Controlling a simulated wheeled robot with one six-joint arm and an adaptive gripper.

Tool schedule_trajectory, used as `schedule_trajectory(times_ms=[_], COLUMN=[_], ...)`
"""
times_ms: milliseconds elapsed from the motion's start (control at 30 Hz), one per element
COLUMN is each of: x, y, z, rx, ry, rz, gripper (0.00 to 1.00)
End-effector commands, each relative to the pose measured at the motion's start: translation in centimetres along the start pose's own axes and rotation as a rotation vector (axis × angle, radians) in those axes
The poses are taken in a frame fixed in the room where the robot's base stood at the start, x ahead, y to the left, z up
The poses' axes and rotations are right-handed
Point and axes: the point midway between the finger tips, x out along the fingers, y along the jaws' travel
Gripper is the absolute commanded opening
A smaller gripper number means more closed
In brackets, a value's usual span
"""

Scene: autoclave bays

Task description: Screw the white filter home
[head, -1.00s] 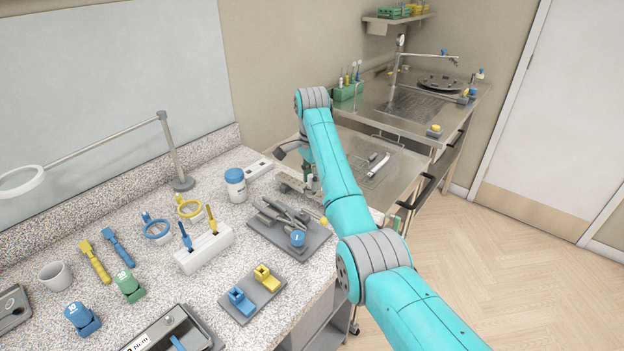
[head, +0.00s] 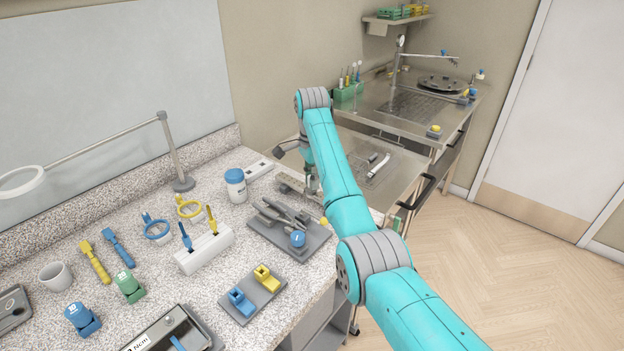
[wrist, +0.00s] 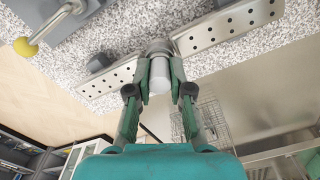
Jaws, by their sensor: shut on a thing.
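The white filter (wrist: 160,74) is a short pale cylinder between my gripper's fingertips in the wrist view. My gripper (wrist: 159,86) is shut on it, one green finger on each side. The filter's far end meets a round grey fitting (wrist: 158,47) beside a perforated metal strip; I cannot tell how far it is threaded in. In the head view my gripper (head: 312,187) is at the counter's far right end, partly hidden by my arm, and the filter is not clear there.
Perforated metal strips (wrist: 228,25) lie on both sides of the fitting. A yellow ball on a rod (wrist: 25,47) is at the wrist view's upper left. A grey tray of tools (head: 262,234) and a blue-lidded jar (head: 235,187) stand nearby. A steel sink bench (head: 400,108) is beyond.

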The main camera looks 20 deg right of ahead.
Motion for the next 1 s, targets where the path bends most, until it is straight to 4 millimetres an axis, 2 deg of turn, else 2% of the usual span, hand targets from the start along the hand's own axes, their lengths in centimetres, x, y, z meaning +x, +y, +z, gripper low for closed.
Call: schedule_trajectory(times_ms=[133, 467, 800, 1000], x=[0.19, 0.23, 0.25, 0.26], y=[0.08, 0.10, 0.18, 0.19], z=[0.02, 0.03, 0.06, 0.06], rx=[0.098, 0.120, 0.386, 0.415], ry=[-0.001, -0.001, 0.000, 0.000], rz=[0.003, 0.003, 0.004, 0.004], gripper=[0.00, 0.00, 0.00, 0.00])
